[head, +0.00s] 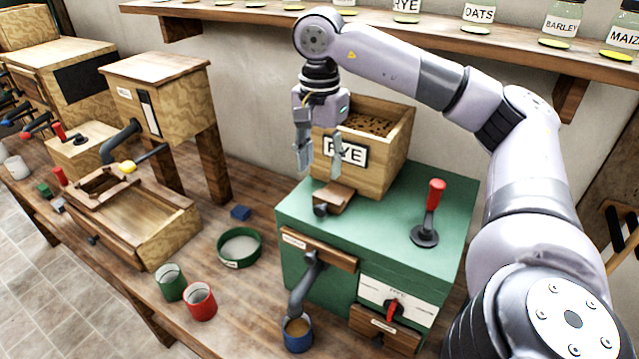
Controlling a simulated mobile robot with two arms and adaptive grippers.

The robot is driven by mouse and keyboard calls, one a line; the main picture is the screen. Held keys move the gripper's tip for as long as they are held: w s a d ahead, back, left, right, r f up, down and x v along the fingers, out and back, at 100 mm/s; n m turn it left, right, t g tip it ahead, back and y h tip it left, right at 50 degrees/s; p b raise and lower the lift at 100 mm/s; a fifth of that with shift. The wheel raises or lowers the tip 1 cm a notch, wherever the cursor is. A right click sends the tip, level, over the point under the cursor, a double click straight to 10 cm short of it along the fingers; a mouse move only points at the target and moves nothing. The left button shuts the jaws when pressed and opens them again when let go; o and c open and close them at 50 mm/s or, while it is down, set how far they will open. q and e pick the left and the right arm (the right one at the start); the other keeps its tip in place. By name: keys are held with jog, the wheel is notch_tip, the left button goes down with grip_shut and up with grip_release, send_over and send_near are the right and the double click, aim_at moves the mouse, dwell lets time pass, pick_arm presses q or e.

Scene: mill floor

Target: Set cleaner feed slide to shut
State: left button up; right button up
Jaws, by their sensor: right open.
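The wooden unit at the left has a raised box (158,85) with a dark and white upright slot panel (149,111) on its front. Below it is a sloped wooden tray (140,208) with a yellow-tipped lever (128,167). No label I can read marks which part is the cleaner feed slide, and I cannot tell its setting. My right gripper (320,163) is open and empty, pointing down in front of the wooden RYE hopper (395,150) on the green mill (330,235). It is well to the right of the wooden unit. My left gripper is out of view.
The green mill has a red-handled lever (434,197), a small red switch (393,308) and a spout over a blue cup (298,335). A green cup (170,282), red cup (201,302) and green ring-shaped sieve (239,247) stand on the bench. A jar shelf (400,33) runs behind.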

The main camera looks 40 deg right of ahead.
jog(key=b, duration=0.3)
send_over(320, 207)
notch_tip(320, 207, down, 6)
jog(key=shift+d+r, duration=0.1)
jog(key=shift+r, duration=0.15)
notch_tip(320, 207, down, 6)
jog(key=b, duration=0.3)
jog(key=shift+r, duration=0.15)
jog(key=shift+f+b, duration=0.3)
jog(key=shift+b, duration=0.1)
jog(key=shift+f, duration=0.35)
jog(key=c, duration=0.7)
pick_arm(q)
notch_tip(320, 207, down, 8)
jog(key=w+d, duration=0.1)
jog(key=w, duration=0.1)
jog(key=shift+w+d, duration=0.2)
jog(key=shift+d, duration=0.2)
pick_arm(e)
grip_shut()
